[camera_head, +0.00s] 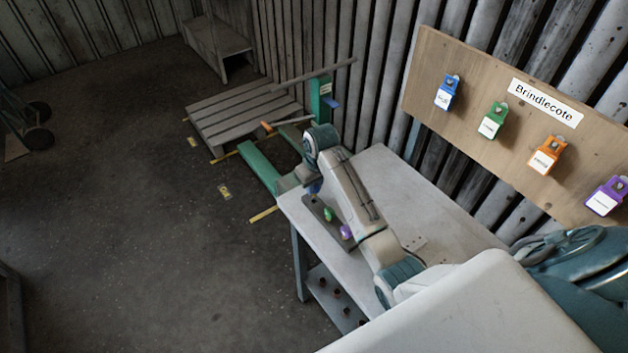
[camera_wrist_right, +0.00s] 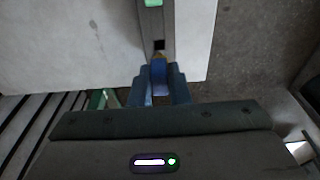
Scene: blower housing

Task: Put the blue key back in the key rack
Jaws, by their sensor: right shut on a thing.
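The key rack (camera_head: 318,208) is a narrow dark grey bar lying on the table near its left end. A green key (camera_head: 328,214) and a purple key (camera_head: 346,231) stand in it. My right gripper (camera_head: 314,190) is over the rack's far end, shut on the blue key. In the right wrist view the blue key (camera_wrist_right: 159,73) sits between the fingers, its brassy tip close to a dark square hole in the rack (camera_wrist_right: 152,22). The green key (camera_wrist_right: 152,3) shows beyond that hole. I cannot tell the tip's height above the rack. My left gripper is out of view.
The grey table (camera_head: 400,200) is mostly bare. A wooden board (camera_head: 470,70) marked "Brindlecote" carries blue, green, orange and purple tagged locks behind it. A green pallet jack (camera_head: 262,168) and a wooden pallet (camera_head: 235,115) stand on the floor beyond the table.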

